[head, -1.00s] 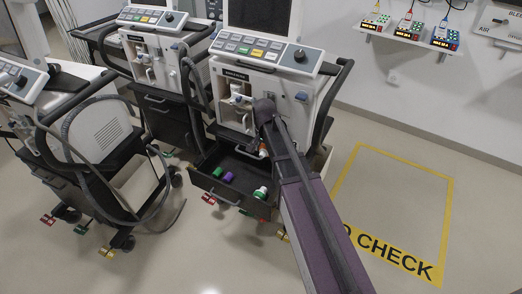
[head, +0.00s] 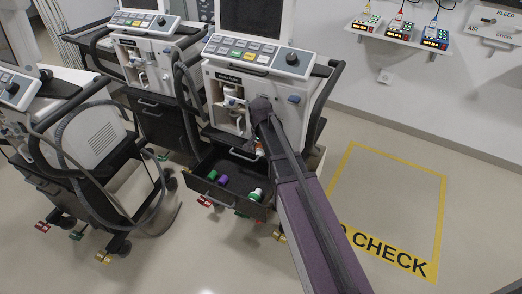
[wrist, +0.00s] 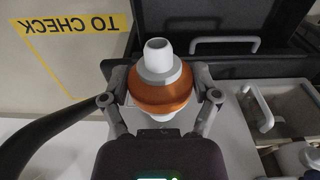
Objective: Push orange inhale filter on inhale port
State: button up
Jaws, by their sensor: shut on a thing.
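The orange inhale filter (wrist: 160,92) is a round orange disc with a grey collar and a white tube stub on each side. My gripper (wrist: 161,97) is shut on it, one finger at each side of the disc. In the head view a small orange part of the filter (head: 260,147) shows beside my arm, in front of the middle ventilator (head: 213,88). My arm hides most of the gripper there. White fittings (head: 231,102) sit in the ventilator's front recess. I cannot tell which one is the inhale port. The filter appears held apart from the ventilator.
An open black drawer (head: 228,198) below holds green, purple and white pieces. Two more ventilators stand to the left, with a looped grey hose (head: 75,150). A black rail (wrist: 45,140) crosses the wrist view's left side. Yellow-marked floor (head: 395,200) lies clear at right.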

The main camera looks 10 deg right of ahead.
jog(key=shift+w+d, duration=0.5)
jog(key=shift+w, duration=0.25)
jog(key=shift+w+d, duration=0.5)
jog(key=shift+w, duration=0.25)
jog(key=shift+w+d, duration=0.5)
jog(key=shift+w, duration=0.25)
jog(key=shift+w+d, duration=0.45)
jog(key=shift+w, duration=0.25)
jog(key=shift+w+d, duration=0.4)
jog(key=shift+w, duration=0.25)
dwell(1.2)
jog(key=o, duration=1.1)
jog(key=shift+o, duration=0.2)
jog(key=shift+s, duration=0.15)
